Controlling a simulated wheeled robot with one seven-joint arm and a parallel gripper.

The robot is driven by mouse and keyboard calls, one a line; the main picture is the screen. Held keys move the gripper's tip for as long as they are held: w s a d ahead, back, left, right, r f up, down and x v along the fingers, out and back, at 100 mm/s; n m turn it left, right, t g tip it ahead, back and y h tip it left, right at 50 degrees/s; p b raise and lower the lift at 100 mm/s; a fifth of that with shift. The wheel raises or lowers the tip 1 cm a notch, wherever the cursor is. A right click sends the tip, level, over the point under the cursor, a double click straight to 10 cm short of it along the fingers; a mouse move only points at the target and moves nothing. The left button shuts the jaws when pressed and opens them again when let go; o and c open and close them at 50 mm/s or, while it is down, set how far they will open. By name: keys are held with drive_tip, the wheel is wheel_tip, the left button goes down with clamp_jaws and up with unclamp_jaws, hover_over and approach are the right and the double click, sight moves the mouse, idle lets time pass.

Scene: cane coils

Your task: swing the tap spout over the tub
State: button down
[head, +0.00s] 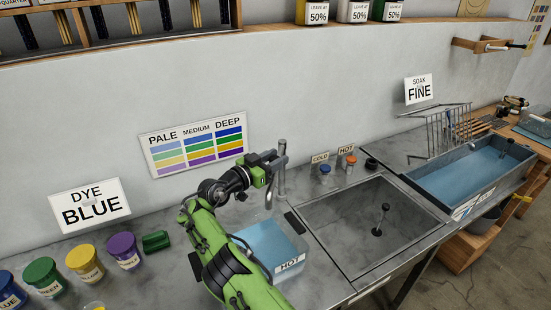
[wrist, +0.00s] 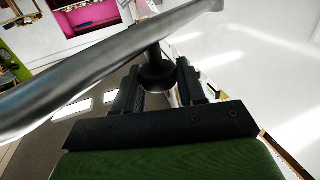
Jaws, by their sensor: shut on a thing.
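The grey metal tap (head: 281,180) stands upright at the back of the counter, left of the sink. My gripper (head: 274,168) is at the tap's upper part. In the wrist view the long grey spout (wrist: 85,75) crosses from lower left to upper right. A dark, round-ended fitting (wrist: 158,72) under it sits between the two black fingers of my gripper (wrist: 158,88), which are shut on it. The tub (head: 270,238), labelled HOT and holding blue liquid, is below, in front of the tap. My arm hides part of it, and the spout's exact direction is unclear in the head view.
The sink (head: 335,207) lies right of the tub. A cold knob (head: 325,169) and a hot knob (head: 351,161) stand behind it. A large blue-filled trough (head: 428,180) is farther right. Dye pots (head: 85,262) stand at left; the wall is close behind.

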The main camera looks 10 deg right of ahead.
drive_tip(key=shift+w+r, duration=0.1)
drive_tip(key=c, duration=0.9)
unclamp_jaws()
drive_tip(key=shift+c, duration=0.2)
drive_tip(key=shift+o, duration=1)
drive_tip(key=shift+w, duration=0.1)
drive_tip(key=v, duration=1.5)
drive_tip(key=shift+s+a, duration=0.25)
drive_tip(key=shift+s, duration=0.05)
